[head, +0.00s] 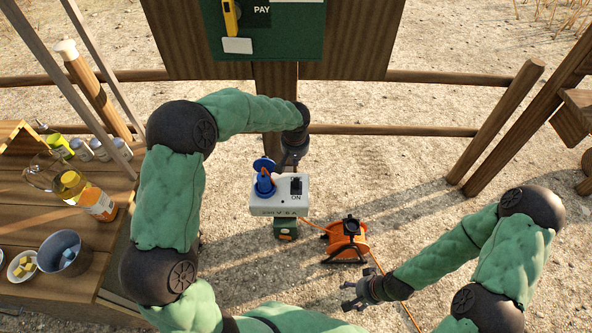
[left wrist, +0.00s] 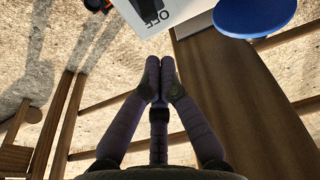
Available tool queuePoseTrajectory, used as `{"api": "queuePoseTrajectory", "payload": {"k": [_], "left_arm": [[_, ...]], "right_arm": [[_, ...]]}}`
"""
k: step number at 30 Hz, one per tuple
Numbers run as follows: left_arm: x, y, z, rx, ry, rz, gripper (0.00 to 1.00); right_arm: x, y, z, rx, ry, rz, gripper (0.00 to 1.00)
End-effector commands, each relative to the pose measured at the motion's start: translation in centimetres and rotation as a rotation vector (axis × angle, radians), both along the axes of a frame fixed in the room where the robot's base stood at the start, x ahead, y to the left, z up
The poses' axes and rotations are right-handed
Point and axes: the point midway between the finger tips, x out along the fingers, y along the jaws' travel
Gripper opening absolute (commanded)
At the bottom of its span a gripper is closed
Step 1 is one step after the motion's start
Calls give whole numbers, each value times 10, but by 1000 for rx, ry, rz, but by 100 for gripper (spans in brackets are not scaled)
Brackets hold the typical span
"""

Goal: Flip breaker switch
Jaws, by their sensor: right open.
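The breaker box (head: 270,208) is white with a black switch (head: 296,186) on its top face and an "ON" label on the near side of the switch. A blue socket cover and an orange plug (head: 264,180) are at its left. My left gripper (head: 287,168) is just beyond the box's far edge, its fingers together and empty. In the left wrist view the shut fingertips (left wrist: 160,62) point toward the box (left wrist: 148,18), where an upside-down "OFF" label shows; a gap shows between. I cannot tell the switch's position. My right gripper (head: 354,293) is open and empty, low at the right.
An orange cable reel (head: 345,241) stands on the ground right of the box, its cable running nearby. A wooden table (head: 110,240) with bottles, a metal bucket (head: 63,253) and a bowl is at the left. A wooden fence rail (head: 400,131) and a green board (head: 265,45) are behind.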

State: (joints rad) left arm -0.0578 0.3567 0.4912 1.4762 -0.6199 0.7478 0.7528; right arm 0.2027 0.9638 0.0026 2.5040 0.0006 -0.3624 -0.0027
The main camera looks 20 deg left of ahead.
Motion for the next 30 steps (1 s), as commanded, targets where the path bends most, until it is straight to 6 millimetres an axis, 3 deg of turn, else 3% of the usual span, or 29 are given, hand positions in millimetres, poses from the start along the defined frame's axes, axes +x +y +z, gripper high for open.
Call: {"api": "queuePoseTrajectory", "payload": {"k": [5, 19, 30], "left_arm": [[1, 1, -12, 0, 2, 0, 0], [14, 4, -85, -1, 2, 0, 0], [18, 5, -99, 0, 0, 0, 0]], "right_arm": [[0, 0, -4, 0, -1, 0, 66], [0, 0, -28, 0, -1, 0, 66], [1, 0, -31, 0, -1, 0, 66]]}}
